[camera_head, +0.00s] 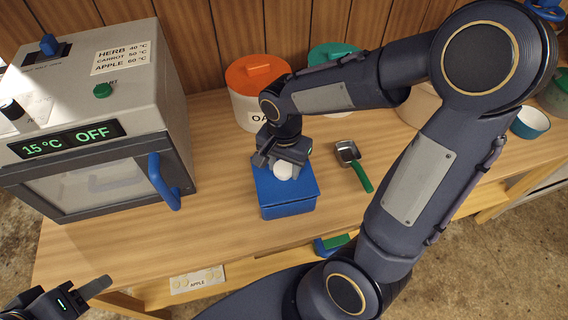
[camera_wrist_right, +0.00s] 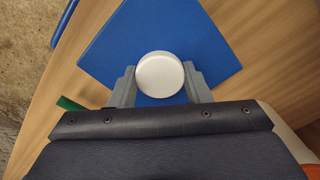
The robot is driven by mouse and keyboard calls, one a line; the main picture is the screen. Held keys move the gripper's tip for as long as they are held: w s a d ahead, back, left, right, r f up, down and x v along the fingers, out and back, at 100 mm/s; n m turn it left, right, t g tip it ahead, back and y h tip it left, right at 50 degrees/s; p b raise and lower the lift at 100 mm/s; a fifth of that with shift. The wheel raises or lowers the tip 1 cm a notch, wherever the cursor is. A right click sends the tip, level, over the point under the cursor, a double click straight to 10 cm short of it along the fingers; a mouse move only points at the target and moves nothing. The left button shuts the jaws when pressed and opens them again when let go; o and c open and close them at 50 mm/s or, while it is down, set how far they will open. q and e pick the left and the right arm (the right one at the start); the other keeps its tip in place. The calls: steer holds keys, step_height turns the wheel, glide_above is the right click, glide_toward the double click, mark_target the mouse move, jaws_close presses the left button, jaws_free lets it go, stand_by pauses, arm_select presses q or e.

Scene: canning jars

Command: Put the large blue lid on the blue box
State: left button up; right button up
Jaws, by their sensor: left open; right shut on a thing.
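The blue box (camera_head: 289,211) stands on the wooden worktop in the head view. The large blue lid (camera_head: 300,188) is over its top and looks nearly level with it; I cannot tell if it is fully seated. The lid also fills the middle of the right wrist view (camera_wrist_right: 200,38). It has a round white knob (camera_wrist_right: 160,74). My right gripper (camera_head: 284,164) is shut on this knob, with a finger on each side in the wrist view. My left gripper (camera_head: 88,298) is open and empty at the lower left, away from the box.
A dryer oven (camera_head: 100,120) with a blue handle (camera_head: 163,182) stands left of the box. A canister with an orange lid (camera_head: 259,75) and one with a green lid (camera_head: 335,55) stand behind. A green-handled scoop (camera_head: 362,179) lies to the right. The worktop left of the box is clear.

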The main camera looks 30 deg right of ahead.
steer(key=shift+f+b, duration=0.6)
steer(key=shift+b, duration=0.05)
stand_by(0.7)
steer(key=o, duration=1.1)
steer(key=shift+c, duration=0.2)
step_height(320, 180, up, 8)
steer(key=shift+f+p, duration=0.1)
steer(key=shift+p, duration=0.2)
